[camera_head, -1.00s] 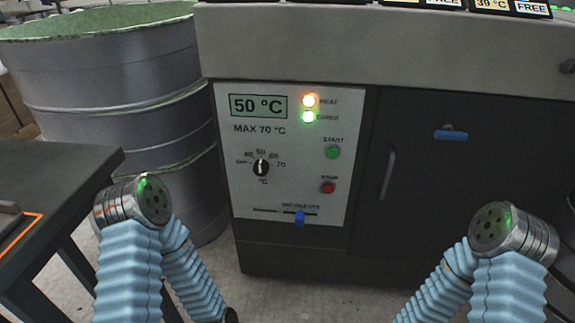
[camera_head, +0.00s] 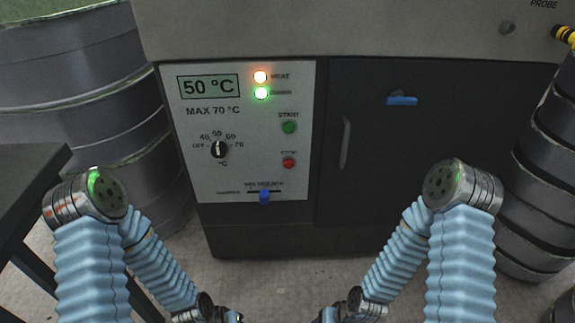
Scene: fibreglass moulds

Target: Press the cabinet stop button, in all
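The cabinet's white control panel (camera_head: 240,130) faces me and reads 50 °C. The red stop button (camera_head: 289,162) sits on its right side, below the green start button (camera_head: 289,127). The orange heat lamp (camera_head: 261,77) and the green lamp (camera_head: 261,93) below it are lit. A dial (camera_head: 219,149) and a blue slider (camera_head: 264,196) are also on the panel. My two blue-sleeved arms come in from lower left and lower right. Their far ends reach the bottom edge, well below the panel and apart from the button. I cannot make out either gripper's fingers.
The dark cabinet door (camera_head: 385,150) with a handle and blue latch is right of the panel. Large grey drums (camera_head: 85,120) stand at left, and more ribbed drums (camera_head: 545,170) at right. A dark table (camera_head: 30,180) is at the left edge. Floor shows below the cabinet.

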